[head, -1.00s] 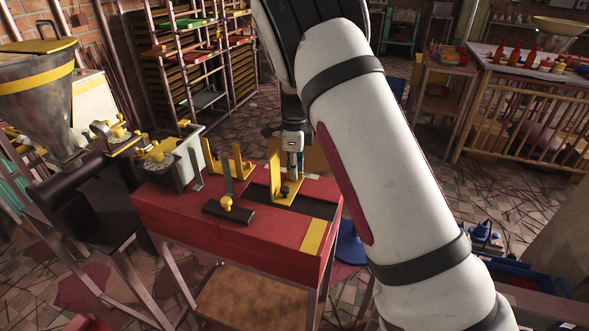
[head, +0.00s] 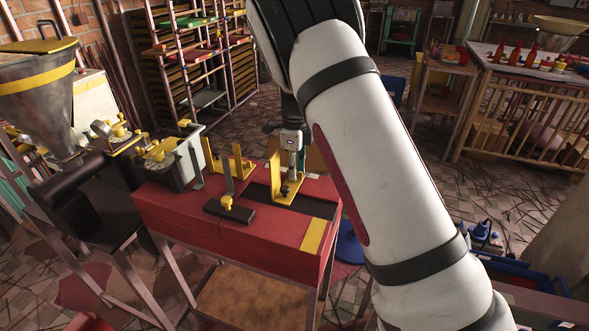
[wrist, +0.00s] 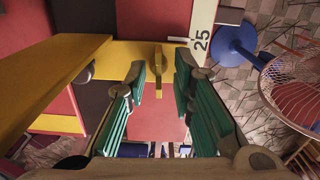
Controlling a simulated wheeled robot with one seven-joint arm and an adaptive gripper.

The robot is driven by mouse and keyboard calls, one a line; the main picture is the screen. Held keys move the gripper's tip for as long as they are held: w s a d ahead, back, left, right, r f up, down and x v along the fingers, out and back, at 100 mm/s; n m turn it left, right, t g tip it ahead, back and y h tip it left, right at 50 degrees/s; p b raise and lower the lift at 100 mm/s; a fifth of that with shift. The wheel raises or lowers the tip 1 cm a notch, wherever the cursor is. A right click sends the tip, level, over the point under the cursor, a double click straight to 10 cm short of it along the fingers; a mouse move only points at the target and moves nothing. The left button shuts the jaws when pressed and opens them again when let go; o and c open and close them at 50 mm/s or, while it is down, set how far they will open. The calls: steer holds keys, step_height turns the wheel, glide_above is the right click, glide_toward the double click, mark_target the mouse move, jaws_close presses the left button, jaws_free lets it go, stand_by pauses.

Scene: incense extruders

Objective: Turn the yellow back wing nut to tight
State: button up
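A yellow wing nut (wrist: 158,70) shows nearly edge-on in the wrist view, at the edge of a yellow bracket (wrist: 50,72). My gripper (wrist: 160,82) is open, with a green-padded finger on each side of the nut and a gap visible on both sides. I cannot tell how tight the nut is. In the head view, the upright yellow bracket (head: 275,178) stands on the red-topped table (head: 180,208). My gripper (head: 296,165) points down just behind it; its fingertips and this nut are hidden there.
A black block with a yellow knob (head: 228,202) sits left of the bracket. A grey box (head: 187,165) with yellow fittings and a metal hopper (head: 42,100) stand further left. A white scale marked 25 (wrist: 204,28) and a blue round stand (wrist: 238,45) lie right of the fingers.

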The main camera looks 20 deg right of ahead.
step_height(320, 180, up, 12)
stand_by(0.7)
steer(key=s+d+r+n+t+y+p, duration=0.1)
steer(key=s+r+n, duration=0.5)
steer(key=s, duration=0.4)
steer(key=s+r+n+t+y+p, duration=0.1)
steer(key=s+r+n, duration=0.4)
steer(key=s+r, duration=0.35)
steer(key=s+f+n+t+h+p, duration=0.1)
steer(key=s+n+t+h+p, duration=0.1)
steer(key=s+n, duration=1.1)
steer(key=shift+s+a+f+n, duration=0.25)
steer(key=shift+s+a+n, duration=0.05)
steer(key=shift+s, duration=4.8)
